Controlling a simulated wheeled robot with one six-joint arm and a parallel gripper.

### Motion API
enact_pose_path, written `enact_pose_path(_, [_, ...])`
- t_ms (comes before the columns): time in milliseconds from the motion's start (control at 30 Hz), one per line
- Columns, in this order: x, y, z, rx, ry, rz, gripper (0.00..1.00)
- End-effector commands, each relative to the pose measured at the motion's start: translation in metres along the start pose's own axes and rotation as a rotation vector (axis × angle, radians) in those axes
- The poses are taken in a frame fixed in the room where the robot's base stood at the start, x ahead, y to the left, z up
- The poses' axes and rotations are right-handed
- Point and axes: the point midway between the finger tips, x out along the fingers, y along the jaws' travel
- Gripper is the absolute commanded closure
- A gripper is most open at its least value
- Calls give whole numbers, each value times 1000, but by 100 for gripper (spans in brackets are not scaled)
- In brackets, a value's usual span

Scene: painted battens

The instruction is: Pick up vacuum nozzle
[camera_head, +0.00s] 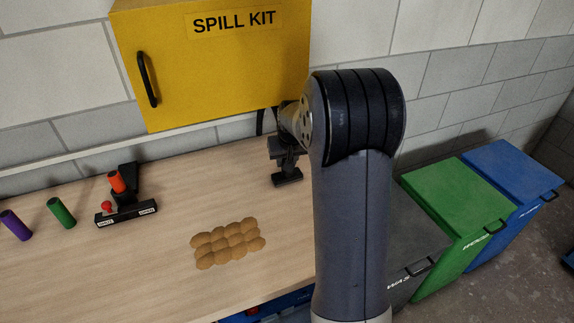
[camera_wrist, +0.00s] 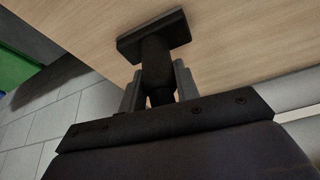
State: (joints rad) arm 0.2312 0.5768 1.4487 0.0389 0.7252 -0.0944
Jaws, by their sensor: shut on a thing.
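The vacuum nozzle (camera_head: 286,179) is a dark piece with a flat, wide foot and a narrower neck. In the wrist view the nozzle (camera_wrist: 155,50) has its neck between the two grey fingers of my gripper (camera_wrist: 158,84), which is shut on it. In the head view my gripper (camera_head: 284,146) is at the back right of the wooden table, beside my dark arm. The nozzle's foot points down at the table top; I cannot tell whether it touches it. The neck's upper end is hidden by the gripper.
A yellow spill kit cabinet (camera_head: 222,75) hangs on the wall just above. A cluster of brown rounded pieces (camera_head: 228,243) lies on the table (camera_head: 180,190). Left are a black stand (camera_head: 127,214) with an orange cylinder, a green cylinder (camera_head: 61,213) and a purple one (camera_head: 16,225). Bins stand right.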

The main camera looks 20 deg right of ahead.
Motion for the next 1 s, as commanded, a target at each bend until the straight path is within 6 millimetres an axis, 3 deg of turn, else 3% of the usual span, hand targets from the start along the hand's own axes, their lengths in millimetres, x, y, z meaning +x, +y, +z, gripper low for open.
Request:
enact_pose_path(167, [-10,0,-5,0,4,0,95])
enact_pose_path(333, [-34,0,-15,0,6,1,95])
enact_pose_path(1000, [-87,0,123,1,3,0,95])
